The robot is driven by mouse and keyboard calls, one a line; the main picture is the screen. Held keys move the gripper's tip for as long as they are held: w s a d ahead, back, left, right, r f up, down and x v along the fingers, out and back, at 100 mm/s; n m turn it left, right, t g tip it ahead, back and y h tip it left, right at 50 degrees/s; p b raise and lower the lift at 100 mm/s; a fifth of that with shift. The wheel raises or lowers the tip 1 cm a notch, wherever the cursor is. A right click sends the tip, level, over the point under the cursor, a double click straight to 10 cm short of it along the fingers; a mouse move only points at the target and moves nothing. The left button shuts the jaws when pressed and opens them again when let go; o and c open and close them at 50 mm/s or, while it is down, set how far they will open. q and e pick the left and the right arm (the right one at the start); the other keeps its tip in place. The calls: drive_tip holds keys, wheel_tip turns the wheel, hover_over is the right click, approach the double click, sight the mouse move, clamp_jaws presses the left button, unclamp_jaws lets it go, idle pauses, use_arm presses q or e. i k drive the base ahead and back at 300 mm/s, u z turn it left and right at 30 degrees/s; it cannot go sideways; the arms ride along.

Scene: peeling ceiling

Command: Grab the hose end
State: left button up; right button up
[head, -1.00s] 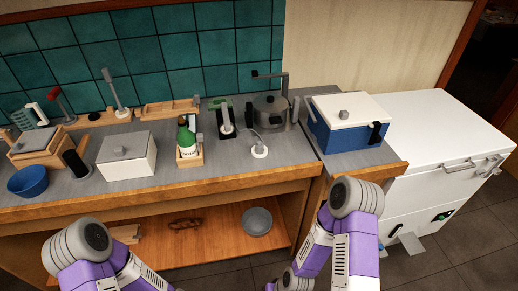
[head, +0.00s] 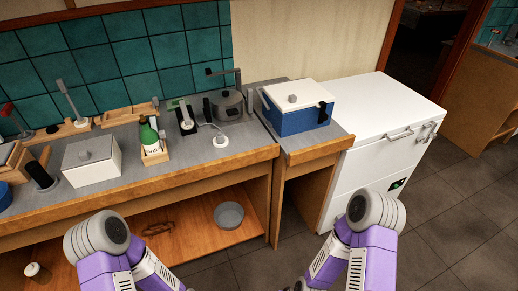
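I cannot clearly make out a hose end. A small white round piece (head: 220,141) with a thin pale cord or tube rising from it stands on the grey counter (head: 190,170), in front of a grey pot (head: 228,104). I cannot tell if this is the hose. My two purple arms show at the bottom of the head view, their grey rounded joints in front of the counter. Neither gripper is in view.
A green bottle in a wooden holder (head: 154,157), a white lidded box (head: 92,165) and a blue box with white lid (head: 298,120) stand on the counters. A white chest (head: 385,125) is at right. A grey bowl (head: 229,215) is on the lower shelf. Floor at right is clear.

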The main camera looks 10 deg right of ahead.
sight(220, 139)
drive_tip(key=z, duration=0.75)
drive_tip(key=k, duration=1)
drive_tip(key=z, duration=0.55)
drive_tip(key=i, duration=1.5)
drive_tip(key=u, duration=1.55)
drive_tip(key=i, duration=0.75)
drive_tip(key=u, duration=0.8)
